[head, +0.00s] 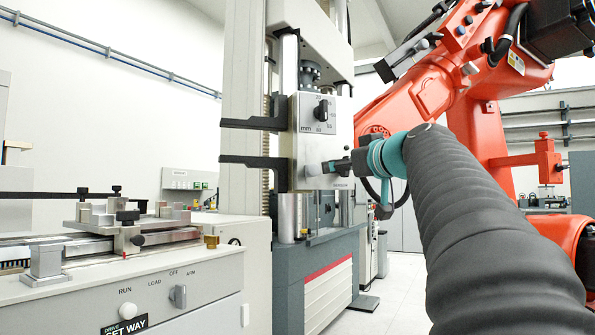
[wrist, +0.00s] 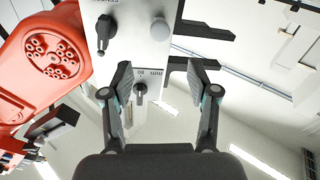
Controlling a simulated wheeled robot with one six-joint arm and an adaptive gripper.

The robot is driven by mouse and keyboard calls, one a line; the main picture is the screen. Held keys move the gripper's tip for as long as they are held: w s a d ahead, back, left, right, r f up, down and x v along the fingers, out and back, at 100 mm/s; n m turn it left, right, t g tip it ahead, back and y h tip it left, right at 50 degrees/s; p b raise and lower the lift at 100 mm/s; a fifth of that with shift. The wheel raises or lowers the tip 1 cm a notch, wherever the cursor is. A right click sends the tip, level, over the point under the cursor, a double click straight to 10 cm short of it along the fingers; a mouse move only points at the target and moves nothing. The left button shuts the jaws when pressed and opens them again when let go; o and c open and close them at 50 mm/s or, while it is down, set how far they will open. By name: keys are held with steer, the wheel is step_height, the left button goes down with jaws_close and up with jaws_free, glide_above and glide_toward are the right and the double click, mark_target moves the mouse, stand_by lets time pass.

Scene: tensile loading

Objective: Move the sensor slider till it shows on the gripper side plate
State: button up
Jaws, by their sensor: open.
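A silver side plate (head: 335,143) stands on the testing machine's column; it fills the upper middle of the wrist view (wrist: 135,50), upside down. My gripper (head: 337,166) is open in front of the plate's lower right. In the wrist view its fingers (wrist: 159,73) stand apart with nothing held.
A black mm dial (head: 322,110) and a grey round knob (head: 313,170) are on the plate. Two black arms (head: 252,124) jut left from it. An orange robot (head: 495,150) stands close on the right. A bench (head: 160,285) with RUN and LOAD controls is at left.

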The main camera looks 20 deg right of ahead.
mark_target(315, 170)
steer(key=w+p, duration=0.4)
steer(key=w, duration=0.9)
steer(key=shift+w+a, duration=0.1)
steer(key=shift+a, duration=0.1)
jaws_close()
